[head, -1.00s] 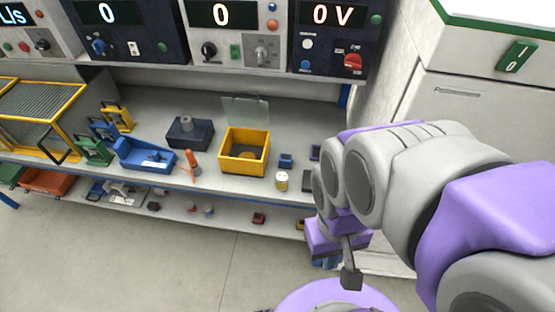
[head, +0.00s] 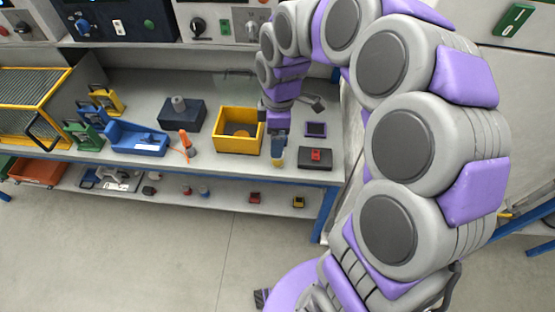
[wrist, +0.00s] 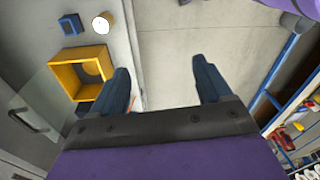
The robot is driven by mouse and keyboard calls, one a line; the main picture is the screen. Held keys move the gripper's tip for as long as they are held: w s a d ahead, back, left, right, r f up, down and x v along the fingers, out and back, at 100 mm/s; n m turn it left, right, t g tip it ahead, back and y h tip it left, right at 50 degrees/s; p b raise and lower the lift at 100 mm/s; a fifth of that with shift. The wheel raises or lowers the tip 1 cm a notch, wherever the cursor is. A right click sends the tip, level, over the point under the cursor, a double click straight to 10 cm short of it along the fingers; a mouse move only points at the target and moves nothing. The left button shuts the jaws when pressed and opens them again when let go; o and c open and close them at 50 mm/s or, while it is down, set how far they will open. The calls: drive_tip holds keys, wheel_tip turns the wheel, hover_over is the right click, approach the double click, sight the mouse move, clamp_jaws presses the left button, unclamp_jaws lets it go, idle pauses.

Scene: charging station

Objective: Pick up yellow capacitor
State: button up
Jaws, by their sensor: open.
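The yellow capacitor (head: 277,162), a short yellow cylinder with a pale top, stands near the front edge of the workbench, right of the yellow box. Its upper part is hidden behind my gripper (head: 279,135) in the head view. In the wrist view the capacitor (wrist: 102,23) stands upright, beyond and left of the left finger. My gripper (wrist: 160,72) is open and empty there. Grey floor shows between its fingers, and the capacitor is not between them.
The yellow box (head: 239,144) with a raised clear lid (wrist: 45,110) stands beside the capacitor. A small blue block (wrist: 69,23) is close by. A dark plate with a red part (head: 316,157) lies to the right. A blue tray (head: 137,140) sits left.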

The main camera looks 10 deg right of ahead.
drive_tip(key=w+d+f+n+b, duration=0.1)
drive_tip(key=w+d+f+n, duration=0.1)
drive_tip(key=w+f+n, duration=0.35)
drive_tip(key=w+d+f+n, duration=0.2)
drive_tip(key=w+f, duration=0.6)
drive_tip(key=shift+h, duration=0.3)
wheel_tip(320, 180, down, 11)
drive_tip(key=shift+s+f+b, duration=0.1)
drive_tip(key=shift+f+b, duration=0.05)
drive_tip(key=shift+b, duration=1)
drive_tip(key=f, duration=0.1)
drive_tip(key=f+b, duration=0.1)
drive_tip(key=f, duration=0.3)
drive_tip(key=shift+w+a+b, duration=0.1)
drive_tip(key=shift+w+b, duration=0.2)
drive_tip(key=shift+w, duration=0.05)
drive_tip(key=shift+c, duration=0.4)
drive_tip(key=c, duration=1.1)
